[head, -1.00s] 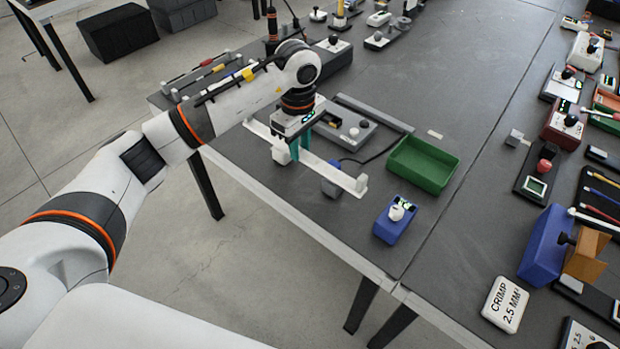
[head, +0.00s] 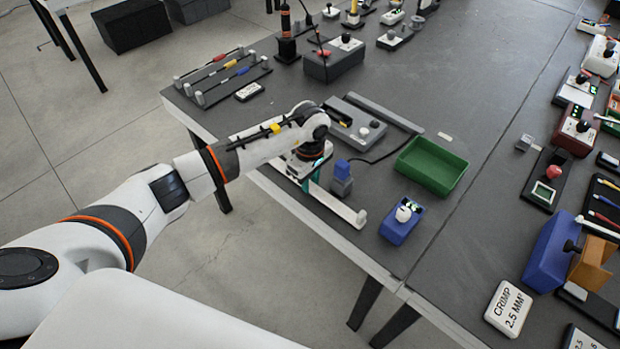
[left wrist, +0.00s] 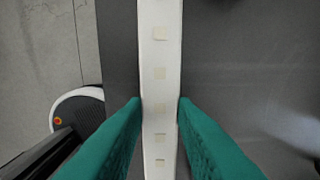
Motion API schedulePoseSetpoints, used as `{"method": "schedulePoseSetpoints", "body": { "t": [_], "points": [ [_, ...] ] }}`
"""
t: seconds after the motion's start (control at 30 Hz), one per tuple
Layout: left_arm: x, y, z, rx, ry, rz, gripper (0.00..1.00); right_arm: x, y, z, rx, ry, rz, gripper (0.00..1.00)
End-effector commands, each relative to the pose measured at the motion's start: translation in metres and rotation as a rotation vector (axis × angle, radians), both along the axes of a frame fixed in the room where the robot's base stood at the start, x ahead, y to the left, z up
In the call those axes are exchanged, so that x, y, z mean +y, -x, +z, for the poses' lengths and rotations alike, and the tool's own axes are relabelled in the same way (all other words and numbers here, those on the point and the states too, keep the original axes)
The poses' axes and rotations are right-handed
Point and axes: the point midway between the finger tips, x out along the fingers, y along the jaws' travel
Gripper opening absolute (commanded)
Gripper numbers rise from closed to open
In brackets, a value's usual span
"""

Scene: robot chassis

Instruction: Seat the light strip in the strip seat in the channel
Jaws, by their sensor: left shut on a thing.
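The light strip (head: 338,206) is a long white bar with a raised end. My left gripper (head: 312,184) is shut on it from above, with teal fingers on either side. In the left wrist view the strip (left wrist: 160,75) runs up the picture between the fingertips (left wrist: 160,103), and several pale yellow squares line its face. In the head view the strip is over the table's near left edge, and my arm hides part of it. A long grey bar (head: 392,116) lies behind a grey plate; I cannot tell whether it is the channel. No strip seat can be made out. My right gripper is out of view.
A grey plate with knobs (head: 347,132), a blue-topped block (head: 342,178) with a cable, a green tray (head: 432,166) and a blue box (head: 400,225) stand near the strip. A rack of tools (head: 222,78) is at the back left. Bare table lies right of the tray.

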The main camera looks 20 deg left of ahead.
Motion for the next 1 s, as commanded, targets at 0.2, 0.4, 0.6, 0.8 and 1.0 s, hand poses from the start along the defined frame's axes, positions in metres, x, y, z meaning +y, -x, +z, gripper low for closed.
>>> {"method": "schedulePoseSetpoints", "body": {
  "t": [0.2, 0.4, 0.6, 0.8, 1.0],
  "points": [
    [0.000, 0.000, -0.002, -0.001, -0.001, 0.000, 0.30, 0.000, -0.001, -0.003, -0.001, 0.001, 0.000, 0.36],
    [0.000, 0.000, -0.002, 0.000, 0.000, 0.000, 0.47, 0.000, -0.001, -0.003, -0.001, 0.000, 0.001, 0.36],
    [0.000, 0.000, -0.001, 0.000, 0.000, 0.000, 0.47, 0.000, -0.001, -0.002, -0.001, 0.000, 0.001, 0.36],
    [0.000, -0.001, 0.019, -0.004, 0.001, 0.000, 0.47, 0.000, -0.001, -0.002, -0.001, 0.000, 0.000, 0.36],
    [0.000, -0.002, 0.063, -0.007, -0.001, -0.001, 0.47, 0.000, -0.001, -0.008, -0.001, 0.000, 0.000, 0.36]
  ]
}}
